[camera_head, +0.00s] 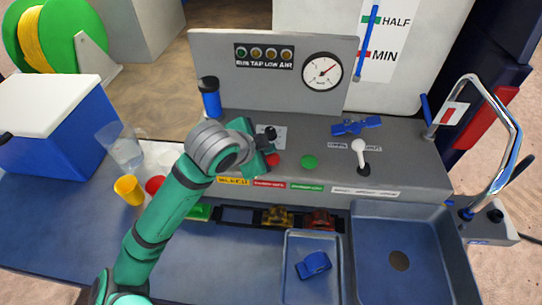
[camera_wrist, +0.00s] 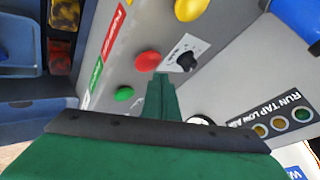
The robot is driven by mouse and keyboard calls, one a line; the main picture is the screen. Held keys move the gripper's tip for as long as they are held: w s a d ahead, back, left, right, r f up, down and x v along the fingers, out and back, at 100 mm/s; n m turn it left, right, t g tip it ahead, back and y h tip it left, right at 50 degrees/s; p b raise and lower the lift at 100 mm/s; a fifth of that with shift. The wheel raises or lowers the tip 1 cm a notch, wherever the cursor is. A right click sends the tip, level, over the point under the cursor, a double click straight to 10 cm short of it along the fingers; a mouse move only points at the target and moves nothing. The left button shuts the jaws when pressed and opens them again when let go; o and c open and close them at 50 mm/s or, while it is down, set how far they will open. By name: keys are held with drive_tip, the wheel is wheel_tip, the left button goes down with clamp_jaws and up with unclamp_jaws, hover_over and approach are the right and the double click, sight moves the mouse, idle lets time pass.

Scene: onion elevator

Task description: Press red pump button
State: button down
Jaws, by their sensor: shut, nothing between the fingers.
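The red button (camera_head: 273,160) is a round dome on the grey control panel, with a red label below it. It also shows in the wrist view (camera_wrist: 148,60). My gripper (camera_head: 267,147) is shut and empty, close to the red button. In the wrist view its shut fingertips (camera_wrist: 163,78) point at the panel, beside the red button and close to the black knob (camera_wrist: 184,56). Whether they touch the panel or hang above it I cannot tell. The red button's dome is largely uncovered in the wrist view.
A green button (camera_head: 309,162) lies right of the red one, and a yellow button (camera_wrist: 188,8) shows in the wrist view. A white lever (camera_head: 360,155), a blue valve handle (camera_head: 355,126) and a gauge (camera_head: 322,71) are farther right. The sink (camera_head: 398,262) is at the front right.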

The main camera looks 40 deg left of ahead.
sight(269, 160)
drive_tip(key=shift+r, duration=0.1)
drive_tip(key=shift+r, duration=2.4)
drive_tip(key=shift+w, duration=0.1)
